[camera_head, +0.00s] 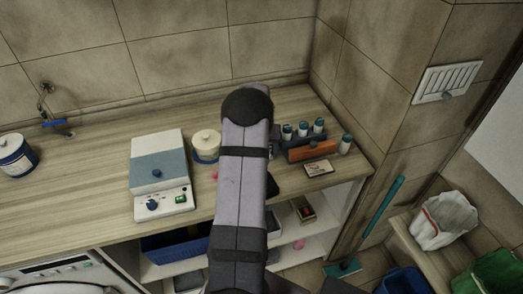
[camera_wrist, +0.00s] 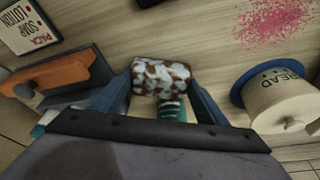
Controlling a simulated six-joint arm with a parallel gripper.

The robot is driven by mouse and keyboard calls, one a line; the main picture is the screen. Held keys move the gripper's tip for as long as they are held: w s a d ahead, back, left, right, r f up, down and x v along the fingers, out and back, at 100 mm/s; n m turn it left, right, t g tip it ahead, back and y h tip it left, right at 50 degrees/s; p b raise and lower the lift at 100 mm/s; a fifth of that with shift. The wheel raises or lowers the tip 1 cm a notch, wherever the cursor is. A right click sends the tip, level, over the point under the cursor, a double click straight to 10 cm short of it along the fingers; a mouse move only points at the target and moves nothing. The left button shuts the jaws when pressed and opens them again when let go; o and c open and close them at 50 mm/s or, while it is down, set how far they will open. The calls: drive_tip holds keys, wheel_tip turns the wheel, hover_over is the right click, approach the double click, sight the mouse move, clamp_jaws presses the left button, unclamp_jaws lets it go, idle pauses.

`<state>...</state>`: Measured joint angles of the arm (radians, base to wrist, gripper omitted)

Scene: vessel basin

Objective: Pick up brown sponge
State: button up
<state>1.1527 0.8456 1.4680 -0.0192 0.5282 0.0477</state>
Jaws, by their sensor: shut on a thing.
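A brown and white mottled block, which looks like the brown sponge (camera_wrist: 160,77), sits between the blue fingers of my gripper (camera_wrist: 163,90) in the wrist view. My gripper is shut on it. The wooden counter (camera_wrist: 205,45) shows behind the sponge; I cannot tell whether the sponge touches it. A teal and white thing (camera_wrist: 172,110) shows just below the sponge in the picture, partly hidden. In the head view my own arm hides both the gripper and the sponge.
In the wrist view, a cream pot marked BREAD (camera_wrist: 285,105) is at right and an orange-topped dark holder (camera_wrist: 55,75) at left. A labelled box (camera_wrist: 28,25) and a pink patch (camera_wrist: 275,20) lie beyond. In the head view, a blue-grey appliance (camera_head: 158,165) stands left of my arm.

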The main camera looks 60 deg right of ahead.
wheel_tip(320, 180, up, 7)
drive_tip(key=b, duration=0.3)
drive_tip(key=shift+f, duration=0.1)
drive_tip(key=s+a+b, duration=0.7)
drive_tip(key=s+a, duration=0.4)
drive_tip(key=shift+s+a+f, duration=0.1)
drive_tip(key=shift+s+a, duration=0.2)
drive_tip(key=shift+s+a+b, duration=0.45)
drive_tip(key=shift+s+a, duration=0.15)
drive_tip(key=shift+o, duration=1.4)
drive_tip(key=shift+w, duration=0.1)
drive_tip(key=shift+c, duration=0.6)
